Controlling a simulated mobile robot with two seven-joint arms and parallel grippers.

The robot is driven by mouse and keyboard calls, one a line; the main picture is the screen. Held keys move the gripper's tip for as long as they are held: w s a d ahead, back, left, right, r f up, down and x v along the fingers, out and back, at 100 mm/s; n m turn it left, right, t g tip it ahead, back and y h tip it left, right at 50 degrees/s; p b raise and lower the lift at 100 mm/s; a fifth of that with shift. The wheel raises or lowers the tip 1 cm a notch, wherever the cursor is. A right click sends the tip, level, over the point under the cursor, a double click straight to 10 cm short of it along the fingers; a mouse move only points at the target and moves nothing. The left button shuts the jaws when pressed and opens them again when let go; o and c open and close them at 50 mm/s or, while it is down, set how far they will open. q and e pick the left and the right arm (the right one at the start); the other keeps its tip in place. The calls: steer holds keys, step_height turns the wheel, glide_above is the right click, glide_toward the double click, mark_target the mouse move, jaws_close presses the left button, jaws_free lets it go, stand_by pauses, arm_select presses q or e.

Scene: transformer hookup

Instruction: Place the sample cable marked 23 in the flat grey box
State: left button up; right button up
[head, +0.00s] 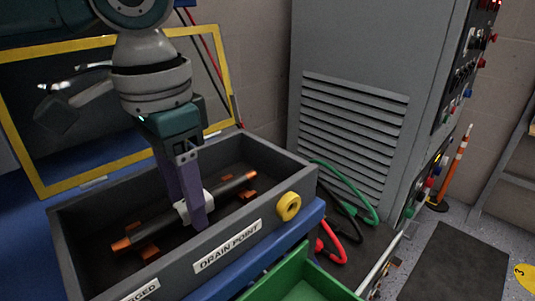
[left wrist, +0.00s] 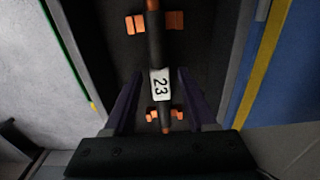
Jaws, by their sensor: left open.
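The sample cable (head: 150,227) is a dark rod with copper-orange ends. Its white label (left wrist: 160,85) reads 23 in the left wrist view. It lies between pairs of orange blocks inside an open grey box (head: 167,278), whose front carries a "DRAIN POINT" label. My left gripper (head: 195,222) reaches down into this box, open, with its purple fingers around the label. In the left wrist view the fingers (left wrist: 157,75) stand on both sides of the cable with gaps. The fingers hide part of the cable in the head view. My right gripper is not in view.
A yellow ring (head: 288,206) sits on the box's front wall. A green bin (head: 305,285) stands in front. A tall grey cabinet (head: 350,60) with red, black and green cables (head: 355,193) is at right. A yellow-framed panel (head: 30,165) stands behind the box.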

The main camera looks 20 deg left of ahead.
mark_target(183, 206)
arm_select(q)
steer(key=shift+r, duration=0.1)
step_height(183, 206, up, 12)
steer(key=p, duration=0.2)
steer(key=shift+s+p, duration=0.2)
steer(key=shift+p, duration=0.2)
steer(key=shift+a, duration=0.1)
stand_by(0.8)
